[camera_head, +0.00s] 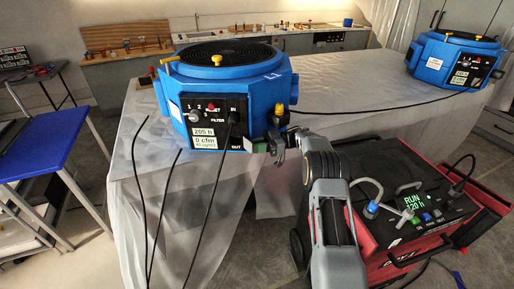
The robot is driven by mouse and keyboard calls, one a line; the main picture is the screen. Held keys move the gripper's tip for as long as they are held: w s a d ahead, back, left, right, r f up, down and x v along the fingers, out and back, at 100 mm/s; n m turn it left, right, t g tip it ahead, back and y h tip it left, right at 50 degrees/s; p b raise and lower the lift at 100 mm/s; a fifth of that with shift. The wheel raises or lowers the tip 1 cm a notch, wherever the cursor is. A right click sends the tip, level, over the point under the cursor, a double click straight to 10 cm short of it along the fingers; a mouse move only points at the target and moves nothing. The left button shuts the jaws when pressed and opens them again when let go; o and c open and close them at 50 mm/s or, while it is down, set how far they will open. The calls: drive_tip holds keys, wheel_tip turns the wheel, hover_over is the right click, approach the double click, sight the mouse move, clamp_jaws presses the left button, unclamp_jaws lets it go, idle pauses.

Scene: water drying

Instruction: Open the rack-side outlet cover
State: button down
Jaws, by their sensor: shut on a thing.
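A blue round-topped machine (222,80) stands on the sheet-covered table, with its black front panel (214,122) facing me. The panel reads "205 h" and "0 cfm", with "OUT" at its lower right. A small greenish part (258,145) sits low at the machine's right corner, beside "OUT"; it looks like the outlet cover. My gripper (277,147) is at this corner, shut on what seems to be the cover. The fingers are small and dark here, so the exact contact and how far the cover is open cannot be told.
A yellow-topped knob (280,108) stands just above my gripper. A red equipment case (410,225) showing "RUN 120 h" is at the lower right. A second blue machine (455,62) stands at the far right. Black cables hang over the table (130,150). A blue bench (35,145) is at left.

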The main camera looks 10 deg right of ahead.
drive_tip(key=shift+w+g, duration=0.15)
drive_tip(key=shift+g, duration=0.15)
drive_tip(key=c, duration=1.3)
unclamp_jaws()
drive_tip(key=shift+d, duration=0.1)
drive_tip(key=d+p, duration=0.2)
drive_tip(key=w+d+p, duration=0.1)
drive_tip(key=d+p, duration=0.3)
drive_tip(key=d, duration=0.1)
drive_tip(key=shift+w+r, duration=0.15)
